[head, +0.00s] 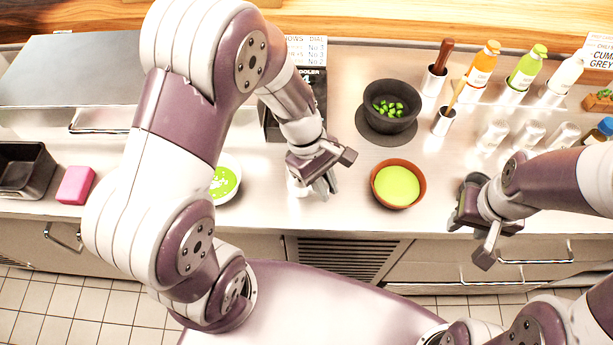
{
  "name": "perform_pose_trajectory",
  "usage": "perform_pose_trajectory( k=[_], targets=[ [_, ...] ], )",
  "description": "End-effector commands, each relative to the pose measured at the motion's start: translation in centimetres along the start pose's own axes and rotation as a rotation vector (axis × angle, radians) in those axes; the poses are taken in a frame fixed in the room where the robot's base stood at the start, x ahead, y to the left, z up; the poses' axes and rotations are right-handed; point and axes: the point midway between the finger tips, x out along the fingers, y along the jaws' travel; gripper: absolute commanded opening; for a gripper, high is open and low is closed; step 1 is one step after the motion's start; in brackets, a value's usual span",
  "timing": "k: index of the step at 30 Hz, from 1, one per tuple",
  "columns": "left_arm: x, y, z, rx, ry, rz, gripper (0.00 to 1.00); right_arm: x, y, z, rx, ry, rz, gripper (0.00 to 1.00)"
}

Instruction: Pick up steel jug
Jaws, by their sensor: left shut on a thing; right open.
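My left gripper (326,180) is low over the counter in the middle, between the white bowl and the terracotta bowl. It is shut on a small pale, shiny thing (296,187), likely the steel jug, which is mostly hidden behind the gripper and wrist. I cannot tell whether it touches the counter. My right gripper (474,232) is open and empty at the front edge of the counter on the right.
A white bowl (236,187) with green contents is partly behind my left arm. A terracotta bowl (424,189) and a dark mortar (366,118) stand right of the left gripper. Bottles (484,66) and shakers (528,134) stand right. A pink sponge (75,186) lies left.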

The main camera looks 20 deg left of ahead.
Motion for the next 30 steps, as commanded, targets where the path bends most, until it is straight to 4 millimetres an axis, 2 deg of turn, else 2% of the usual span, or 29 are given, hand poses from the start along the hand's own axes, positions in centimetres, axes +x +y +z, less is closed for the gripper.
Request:
perform_pose_trajectory(
  k=[10,20,30],
  targets=[
    [-0.8,0.1,0.3,0.001,0.001,0.002,0.0,-0.1,0.0,0.0,0.0,0.0,0.0,0.43],
    [-3.9,0.3,1.6,0.002,0.002,0.003,0.0,-0.2,0.0,0.0,0.0,0.0,0.0,0.43],
    [-5.7,-3.7,4.5,0.002,0.001,0.002,0.0,0.0,0.0,0.0,0.0,0.0,0.0,0.43]
  ],
)
